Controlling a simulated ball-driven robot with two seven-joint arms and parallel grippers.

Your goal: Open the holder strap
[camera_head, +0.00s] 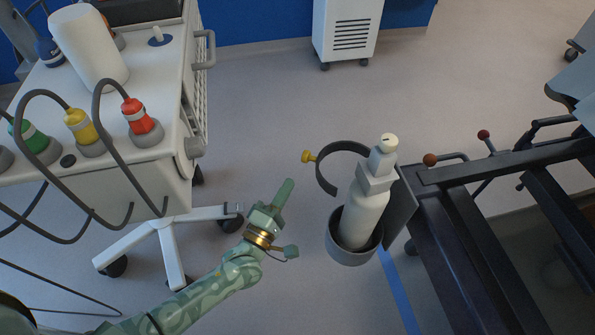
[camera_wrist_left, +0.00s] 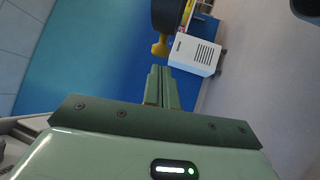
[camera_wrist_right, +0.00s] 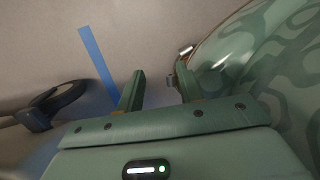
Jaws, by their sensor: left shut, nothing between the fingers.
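The holder strap (camera_head: 322,178) is a dark curved band with a yellow knob (camera_head: 308,156) on its outer left side. It arcs out to the left of a white bottle (camera_head: 366,212), with a gap between them. The bottle stands in a grey cup (camera_head: 352,258) of the holder. The left wrist view shows the knob (camera_wrist_left: 160,47) and strap (camera_wrist_left: 166,15) beyond the fingertips. My right gripper (camera_wrist_right: 160,74) is open and empty, away from the holder.
A white trolley (camera_head: 165,85) with coloured plugs and looping cables stands at the left, its wheeled base (camera_head: 165,240) near my left arm. The dark stretcher frame (camera_head: 470,240) fills the right. A white vented unit (camera_head: 345,32) stands at the back. Open floor lies between.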

